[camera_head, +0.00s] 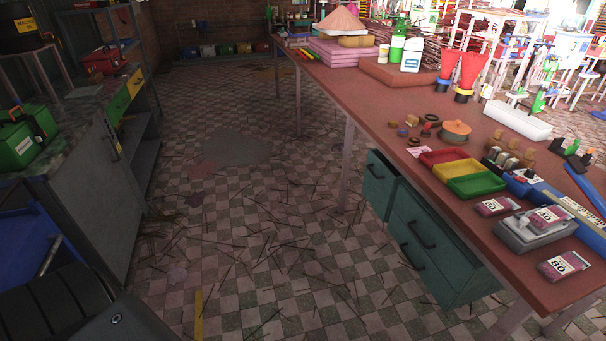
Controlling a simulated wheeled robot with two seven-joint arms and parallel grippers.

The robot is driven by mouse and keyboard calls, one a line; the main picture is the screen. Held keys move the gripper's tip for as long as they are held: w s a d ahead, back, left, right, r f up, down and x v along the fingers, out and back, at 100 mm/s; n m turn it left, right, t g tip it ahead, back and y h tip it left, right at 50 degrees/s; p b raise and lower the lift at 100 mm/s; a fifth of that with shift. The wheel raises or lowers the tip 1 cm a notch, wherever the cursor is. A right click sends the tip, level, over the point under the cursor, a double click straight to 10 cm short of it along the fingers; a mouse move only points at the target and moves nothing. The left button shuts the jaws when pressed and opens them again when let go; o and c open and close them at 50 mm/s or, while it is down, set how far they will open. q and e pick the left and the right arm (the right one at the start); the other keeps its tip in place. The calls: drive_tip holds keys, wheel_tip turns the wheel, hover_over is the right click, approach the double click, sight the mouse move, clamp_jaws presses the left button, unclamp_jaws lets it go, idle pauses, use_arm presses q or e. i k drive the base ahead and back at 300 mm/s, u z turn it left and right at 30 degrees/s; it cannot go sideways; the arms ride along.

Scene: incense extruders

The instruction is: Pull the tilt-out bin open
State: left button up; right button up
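No front is plainly marked as the tilt-out bin. Under the red-topped table on the right, a teal unit (437,262) shows fronts with black bar handles (418,236). A narrower teal front (376,193) with its own dark handle (375,171) is further back. A blue container (28,238) stands at the left edge, partly cut off. I cannot tell which of these is the bin. Neither of my grippers shows.
The red tabletop (385,100) holds coloured trays, bottles, red funnels and small boxes. The checkered floor (250,240) between table and cabinet is open, with scattered thin sticks and a yellow strip (198,312). A table leg (347,160) stands near the teal fronts.

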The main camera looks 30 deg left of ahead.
sight(387, 184)
drive_tip(key=u, duration=0.5)
drive_tip(key=k, duration=0.55)
drive_tip(key=z, duration=0.8)
drive_tip(key=i, duration=1.75)
drive_tip(key=u, duration=0.1)
